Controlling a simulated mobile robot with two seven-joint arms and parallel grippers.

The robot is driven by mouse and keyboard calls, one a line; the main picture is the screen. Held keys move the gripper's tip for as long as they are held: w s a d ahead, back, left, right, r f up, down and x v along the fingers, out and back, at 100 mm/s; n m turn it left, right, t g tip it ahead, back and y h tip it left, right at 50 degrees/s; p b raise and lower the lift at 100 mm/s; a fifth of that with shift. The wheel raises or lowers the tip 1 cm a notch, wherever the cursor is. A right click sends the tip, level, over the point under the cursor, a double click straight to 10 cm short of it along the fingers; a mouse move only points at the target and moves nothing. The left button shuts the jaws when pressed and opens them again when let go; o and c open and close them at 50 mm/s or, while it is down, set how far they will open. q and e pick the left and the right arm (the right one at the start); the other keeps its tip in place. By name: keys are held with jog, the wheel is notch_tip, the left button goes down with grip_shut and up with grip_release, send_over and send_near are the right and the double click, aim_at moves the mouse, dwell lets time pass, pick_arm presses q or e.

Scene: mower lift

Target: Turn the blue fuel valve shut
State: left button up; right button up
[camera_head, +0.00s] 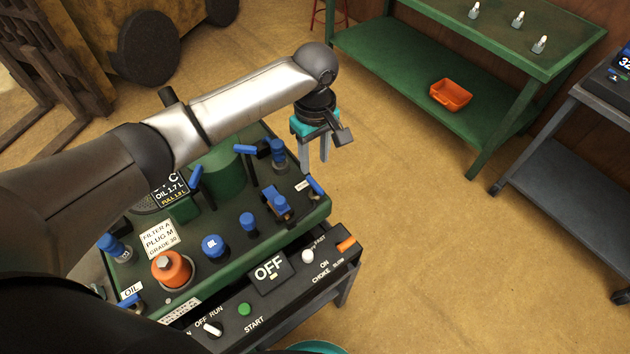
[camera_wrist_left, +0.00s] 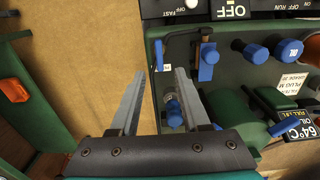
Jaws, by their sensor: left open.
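A small blue lever (camera_head: 315,186) sits beside a small white label at the right corner of the green engine deck (camera_head: 318,213). I take it for the fuel valve, but the label is too small to read. In the left wrist view the blue lever (camera_wrist_left: 158,55) lies near the deck's left edge, just beyond my fingertips. My left gripper (camera_head: 314,153) is open and empty, pointing down just past the deck's far right edge. In the left wrist view its fingers (camera_wrist_left: 155,76) are apart, and a blue-capped fitting (camera_wrist_left: 173,110) shows between them. My right gripper is not in view.
Other blue knobs and levers crowd the deck, including a blue cap (camera_head: 212,246) and a blue lever (camera_head: 245,149). An orange knob (camera_head: 172,269) stands at the front. The switch panel (camera_head: 285,295) is below. Floor to the right is clear, up to a green bench (camera_head: 440,75).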

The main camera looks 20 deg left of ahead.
aim_at(315, 184)
pick_arm(q)
notch_tip(315, 184, down, 10)
jog(key=shift+f+b, duration=0.1)
jog(key=shift+b, duration=0.8)
grip_shut()
